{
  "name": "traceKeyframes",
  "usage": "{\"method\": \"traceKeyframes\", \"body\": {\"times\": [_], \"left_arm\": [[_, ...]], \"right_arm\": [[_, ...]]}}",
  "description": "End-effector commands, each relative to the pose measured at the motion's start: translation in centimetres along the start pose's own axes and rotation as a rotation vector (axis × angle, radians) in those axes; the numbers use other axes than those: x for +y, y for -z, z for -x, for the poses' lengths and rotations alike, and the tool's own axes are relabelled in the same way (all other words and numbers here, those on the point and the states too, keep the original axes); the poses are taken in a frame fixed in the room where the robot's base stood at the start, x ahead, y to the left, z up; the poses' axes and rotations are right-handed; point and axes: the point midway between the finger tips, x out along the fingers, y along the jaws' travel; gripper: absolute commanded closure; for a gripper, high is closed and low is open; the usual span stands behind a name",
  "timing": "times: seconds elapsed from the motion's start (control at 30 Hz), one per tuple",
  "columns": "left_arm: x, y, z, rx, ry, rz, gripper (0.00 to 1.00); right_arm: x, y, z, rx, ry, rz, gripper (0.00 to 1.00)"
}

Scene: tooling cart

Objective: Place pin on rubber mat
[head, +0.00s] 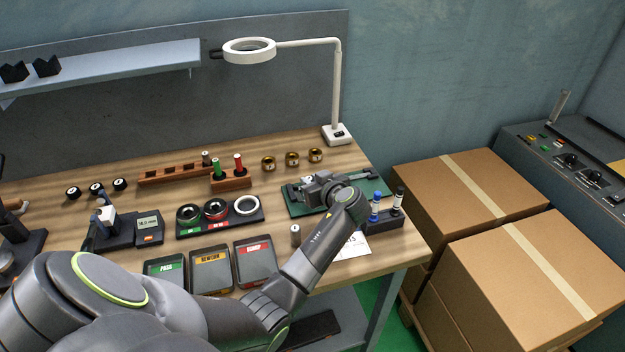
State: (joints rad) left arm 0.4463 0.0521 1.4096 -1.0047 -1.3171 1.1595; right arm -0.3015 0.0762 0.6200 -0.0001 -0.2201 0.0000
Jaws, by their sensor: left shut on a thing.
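The green rubber mat (297,207) lies at the right part of the wooden bench, partly covered by my left gripper. My left gripper (314,190) reaches in from the lower left, over the mat. It is shut on the pin, which the gripper hides almost fully, so I cannot tell whether it touches the mat. A small grey cylinder (295,236) stands on the bench in front of the mat, beside my arm. Another grey pin (206,158) stands in the wooden rack (165,176). My right gripper is not in view.
A wooden block (231,182) holds green and red handled gauges. Brass rings (292,159) lie behind the mat. A dark holder with markers (398,219) stands right of it. A lamp (335,110) rises behind. Trays (211,271) line the front edge.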

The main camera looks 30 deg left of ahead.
Motion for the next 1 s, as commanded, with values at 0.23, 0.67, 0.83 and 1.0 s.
{"method": "traceKeyframes", "body": {"times": [0.23, 0.67, 0.83, 1.0], "left_arm": [[0.03, -0.04, -0.03, 0.002, -0.001, 0.001, 1.00], [0.00, -0.14, -0.08, 0.000, 0.000, 0.000, 0.59], [0.01, 0.03, -0.01, 0.000, 0.000, 0.001, 0.59], [0.08, 0.46, 0.01, 0.001, -0.003, 0.000, 0.59]], "right_arm": [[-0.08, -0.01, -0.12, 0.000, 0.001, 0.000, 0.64], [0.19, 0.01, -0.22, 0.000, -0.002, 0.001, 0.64], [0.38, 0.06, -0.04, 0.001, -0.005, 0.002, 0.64], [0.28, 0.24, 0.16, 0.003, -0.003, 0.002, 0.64]]}}
